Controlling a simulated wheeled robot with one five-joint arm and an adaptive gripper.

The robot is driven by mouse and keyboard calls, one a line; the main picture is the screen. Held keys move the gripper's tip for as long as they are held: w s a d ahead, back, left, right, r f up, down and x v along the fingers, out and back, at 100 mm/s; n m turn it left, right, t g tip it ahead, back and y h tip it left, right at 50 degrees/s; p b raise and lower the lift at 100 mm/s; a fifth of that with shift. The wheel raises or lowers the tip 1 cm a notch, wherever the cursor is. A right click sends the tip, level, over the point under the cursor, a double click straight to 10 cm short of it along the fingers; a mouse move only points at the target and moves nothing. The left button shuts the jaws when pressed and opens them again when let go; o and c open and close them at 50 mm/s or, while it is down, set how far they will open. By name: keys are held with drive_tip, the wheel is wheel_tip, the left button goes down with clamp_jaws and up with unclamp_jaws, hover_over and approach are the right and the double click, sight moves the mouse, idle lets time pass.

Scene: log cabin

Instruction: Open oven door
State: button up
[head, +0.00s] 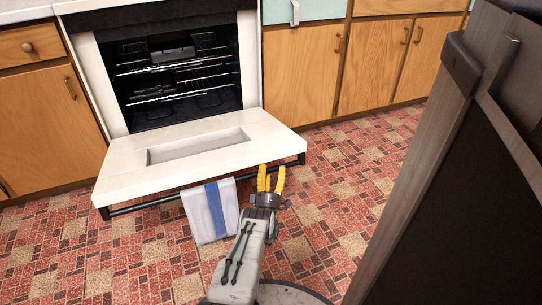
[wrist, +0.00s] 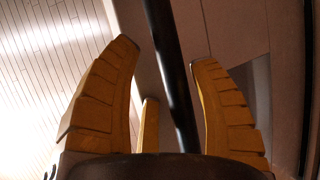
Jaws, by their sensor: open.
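The oven door (head: 122,178) is white and folded down, lying about level in front of the oven. The oven cavity (head: 180,115) is dark and uncovered, with wire racks inside. A dark bar handle (head: 290,162) runs along the door's outer edge. My gripper (head: 271,172) is open at the right part of that edge, with yellow fingers. In the wrist view the dark bar (wrist: 172,75) passes between my spread fingers (wrist: 165,52). I cannot tell whether they touch it.
A white towel with a blue stripe (head: 200,212) hangs from the bar left of my gripper. Wooden cabinets (head: 302,75) flank the oven. A large dark-fronted grey unit (head: 450,190) stands close on the right. The tiled floor (head: 100,265) is clear at front left.

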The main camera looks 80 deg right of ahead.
sight(271, 152)
drive_tip(key=shift+r, duration=3.55)
drive_tip(key=shift+f, duration=0.1)
